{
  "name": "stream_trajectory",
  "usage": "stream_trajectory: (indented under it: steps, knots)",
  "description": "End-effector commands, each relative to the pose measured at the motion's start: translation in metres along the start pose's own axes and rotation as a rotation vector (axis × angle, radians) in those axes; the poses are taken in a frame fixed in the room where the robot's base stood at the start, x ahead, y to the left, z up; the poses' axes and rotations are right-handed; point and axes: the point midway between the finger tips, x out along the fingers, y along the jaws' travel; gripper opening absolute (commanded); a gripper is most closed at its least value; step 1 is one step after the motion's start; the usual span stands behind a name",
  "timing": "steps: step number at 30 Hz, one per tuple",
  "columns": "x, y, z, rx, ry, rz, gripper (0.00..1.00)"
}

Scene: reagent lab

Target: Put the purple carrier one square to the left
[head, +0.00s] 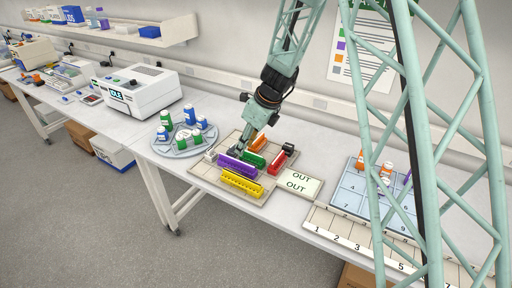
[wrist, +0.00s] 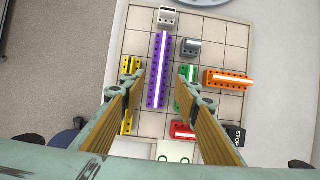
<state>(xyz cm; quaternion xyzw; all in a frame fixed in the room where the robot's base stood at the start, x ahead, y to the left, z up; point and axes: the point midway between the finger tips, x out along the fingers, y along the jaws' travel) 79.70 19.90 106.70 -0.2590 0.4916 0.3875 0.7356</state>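The purple carrier (head: 237,167) is a long bar lying on the beige grid board (head: 199,168), between the yellow carrier (head: 241,182) and the green carrier (head: 254,159). In the wrist view the purple carrier (wrist: 160,70) runs up the picture, with a white block (wrist: 167,17) just beyond its far end. My gripper (wrist: 161,78) is open, with its fingers on either side of the purple carrier's line and nothing held. The fingers partly hide the yellow carrier (wrist: 127,66) and green carrier (wrist: 186,97). In the head view my gripper (head: 240,151) is low over the board.
A red carrier (head: 278,163), an orange carrier (head: 258,140) and a dark grey block (head: 288,148) are also on the board. An OUT card (head: 299,184) adjoins it. A round rack with bottles (head: 182,142) stands to the left. Empty squares show around the dark grey block in the wrist view.

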Motion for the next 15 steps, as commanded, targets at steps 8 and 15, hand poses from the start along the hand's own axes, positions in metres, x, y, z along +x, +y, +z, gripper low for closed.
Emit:
stream_trajectory:
  steps: [8, 15]
  knots:
    - [-0.001, 0.000, 0.000, -0.003, 0.000, 0.000, 0.29]
    - [-0.019, 0.004, 0.000, -0.055, -0.003, -0.003, 0.29]
